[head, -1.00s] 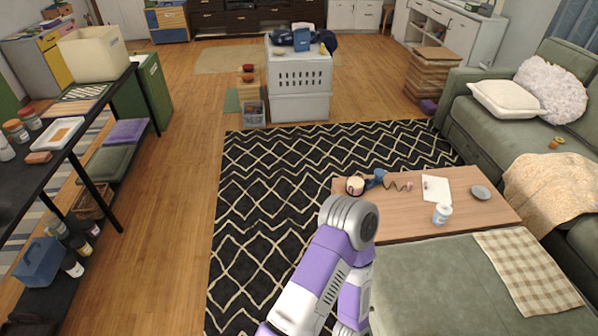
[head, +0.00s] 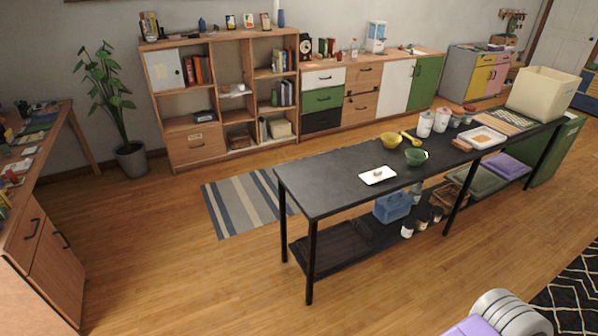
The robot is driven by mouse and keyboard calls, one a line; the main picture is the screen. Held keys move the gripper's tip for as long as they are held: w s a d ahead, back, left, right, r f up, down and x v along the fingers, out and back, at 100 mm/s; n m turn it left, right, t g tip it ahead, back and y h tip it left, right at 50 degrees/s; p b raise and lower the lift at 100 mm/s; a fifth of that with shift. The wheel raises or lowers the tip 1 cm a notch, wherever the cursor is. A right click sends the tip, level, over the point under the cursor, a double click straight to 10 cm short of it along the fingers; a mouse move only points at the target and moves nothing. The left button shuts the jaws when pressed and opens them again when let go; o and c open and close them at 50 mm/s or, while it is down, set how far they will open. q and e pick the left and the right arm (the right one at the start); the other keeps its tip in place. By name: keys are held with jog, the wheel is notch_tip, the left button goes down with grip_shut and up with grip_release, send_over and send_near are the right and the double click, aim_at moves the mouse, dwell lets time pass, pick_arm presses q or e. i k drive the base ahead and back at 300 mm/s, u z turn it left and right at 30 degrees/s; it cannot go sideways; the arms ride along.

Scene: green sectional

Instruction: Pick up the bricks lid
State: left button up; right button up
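I cannot tell for sure which thing is the bricks lid. A flat white rectangular piece (head: 378,175) with a small raised bit on top lies on the black table (head: 330,182), near its left part, and looks like a lid. Nothing touches it. Part of one of my arms shows at the bottom right corner of the head view, far from that piece. Neither of my grippers is in view.
A yellow bowl (head: 392,141), a green cup (head: 415,157) and several jars stand further right on the table. A blue caddy (head: 392,207) is on its lower shelf. A wooden desk (head: 45,245) is at the left. The wooden floor before the table is clear.

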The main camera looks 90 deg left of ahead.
aim_at(379, 174)
jog(key=u, duration=0.8)
jog(key=i, duration=0.7)
jog(key=u, duration=1.55)
jog(key=i, duration=1.8)
jog(key=u, duration=0.45)
